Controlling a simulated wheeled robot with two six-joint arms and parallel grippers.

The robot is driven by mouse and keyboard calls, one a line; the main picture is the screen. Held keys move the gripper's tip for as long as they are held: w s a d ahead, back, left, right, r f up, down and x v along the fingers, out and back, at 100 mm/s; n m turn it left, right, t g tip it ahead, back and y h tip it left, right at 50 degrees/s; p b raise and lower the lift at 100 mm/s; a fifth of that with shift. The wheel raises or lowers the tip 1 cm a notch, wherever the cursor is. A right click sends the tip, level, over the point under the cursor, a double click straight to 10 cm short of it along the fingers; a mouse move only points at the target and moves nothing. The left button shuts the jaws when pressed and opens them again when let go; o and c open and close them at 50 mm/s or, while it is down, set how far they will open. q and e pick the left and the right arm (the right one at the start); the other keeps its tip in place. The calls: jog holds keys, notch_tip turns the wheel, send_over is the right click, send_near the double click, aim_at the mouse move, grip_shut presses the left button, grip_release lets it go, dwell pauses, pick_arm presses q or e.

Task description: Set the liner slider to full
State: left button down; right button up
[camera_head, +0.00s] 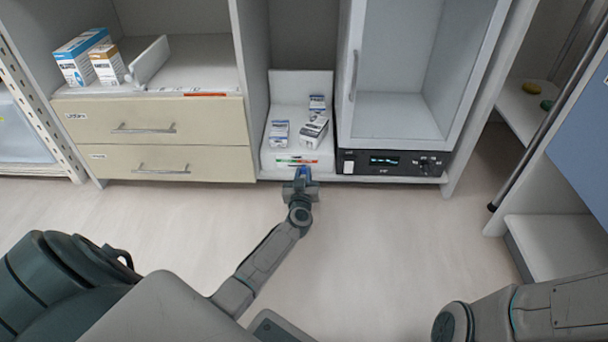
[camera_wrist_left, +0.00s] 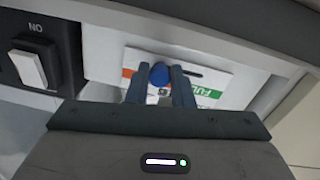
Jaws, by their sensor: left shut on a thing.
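The liner slider has a round blue knob (camera_wrist_left: 158,74), which also shows in the head view (camera_head: 304,170). It sits on a white label plate (camera_wrist_left: 136,58) with a dark slot. In the left wrist view the plate has an orange part at left and a green part lettered FULL, upside down, at right. The knob is near the middle of the plate, and the slot shows to its right. My left gripper (camera_wrist_left: 160,88) is shut on the knob, one finger on each side; it shows in the head view too (camera_head: 302,180). My right gripper is out of view.
Small boxes (camera_head: 279,132) lie in the white bin above the slider. A black control panel (camera_head: 393,163) is just right of it, with a white switch (camera_wrist_left: 28,68). Drawers (camera_head: 150,122) stand at left. The floor (camera_head: 380,240) in front is clear.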

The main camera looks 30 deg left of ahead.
aim_at(288, 166)
pick_arm(q)
jog(key=a+p, duration=0.1)
jog(key=s+a+p, duration=0.2)
jog(key=a, duration=0.1)
jog(key=shift+s+r, duration=0.15)
jog(key=shift+s, duration=0.1)
jog(key=shift+s+a, duration=0.1)
jog(key=shift+f, duration=0.2)
jog(key=c, duration=1.3)
grip_release()
jog(key=shift+s+a, duration=0.1)
jog(key=shift+a, duration=0.05)
